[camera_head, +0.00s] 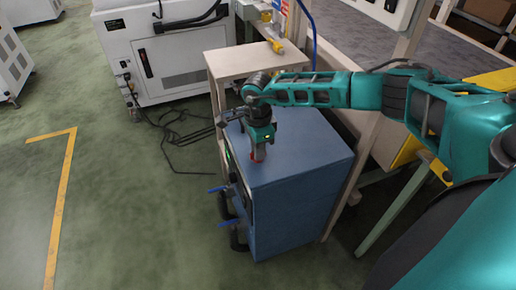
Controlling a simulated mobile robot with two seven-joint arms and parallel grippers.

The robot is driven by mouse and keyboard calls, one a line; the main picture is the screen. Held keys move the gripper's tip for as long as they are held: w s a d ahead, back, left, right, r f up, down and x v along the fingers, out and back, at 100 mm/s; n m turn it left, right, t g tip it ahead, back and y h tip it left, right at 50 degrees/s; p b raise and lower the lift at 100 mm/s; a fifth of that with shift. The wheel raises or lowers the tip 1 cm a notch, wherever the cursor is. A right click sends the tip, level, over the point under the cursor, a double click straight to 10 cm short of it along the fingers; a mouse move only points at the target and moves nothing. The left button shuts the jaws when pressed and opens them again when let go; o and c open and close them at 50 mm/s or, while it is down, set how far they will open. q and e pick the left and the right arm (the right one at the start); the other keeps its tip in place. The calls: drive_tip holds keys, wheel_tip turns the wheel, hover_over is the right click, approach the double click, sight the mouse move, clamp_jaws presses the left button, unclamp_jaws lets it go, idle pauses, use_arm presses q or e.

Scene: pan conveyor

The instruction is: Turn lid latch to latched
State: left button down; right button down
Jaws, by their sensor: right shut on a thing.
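A blue box-shaped cabinet (310,163) stands on the floor in the middle of the view, with a flat top. My right gripper (258,157) points down over the left part of this top, near its front edge. My left gripper is not in view.
Blue handles (216,189) stick out from the cabinet's left side. A wooden frame (222,62) stands behind the cabinet. A white machine (165,60) with loose black cables (180,135) is behind left. The green floor at left is clear.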

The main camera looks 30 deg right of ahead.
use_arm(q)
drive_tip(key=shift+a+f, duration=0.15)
use_arm(e)
drive_tip(key=c, duration=1.2)
unclamp_jaws()
drive_tip(key=shift+o, duration=0.2)
drive_tip(key=shift+r, duration=0.1)
use_arm(q)
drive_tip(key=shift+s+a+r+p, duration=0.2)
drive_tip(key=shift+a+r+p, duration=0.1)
drive_tip(key=shift+p, duration=0.45)
use_arm(e)
wheel_tip(320, 180, up, 13)
